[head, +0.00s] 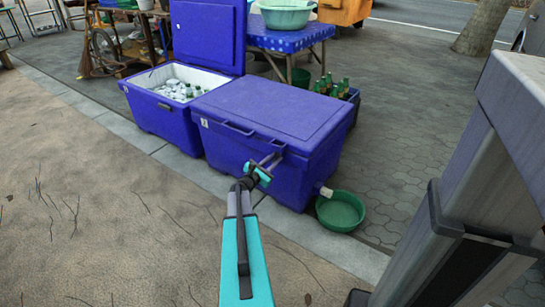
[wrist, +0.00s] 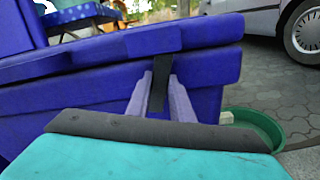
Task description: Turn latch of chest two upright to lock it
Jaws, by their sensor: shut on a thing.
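The closed blue chest (head: 275,105) stands in the middle of the head view, lid down. Its front fills much of the wrist view (wrist: 95,100). A dark strap-like latch (wrist: 168,65) runs down from the lid over the chest front in the wrist view, nearly upright with its lower end leaning slightly left. My gripper (head: 274,160) is at the chest's front face, below the lid edge. In the wrist view its two pale fingers (wrist: 160,84) stand on either side of the latch, shut on it.
An open blue chest (head: 165,117) with cans and bottles stands to the left. A green basin (head: 340,211) sits on the ground by the closed chest's right corner. Green bottles (head: 331,84) stand behind it. A grey metal structure (head: 500,150) fills the right side. The front left ground is clear.

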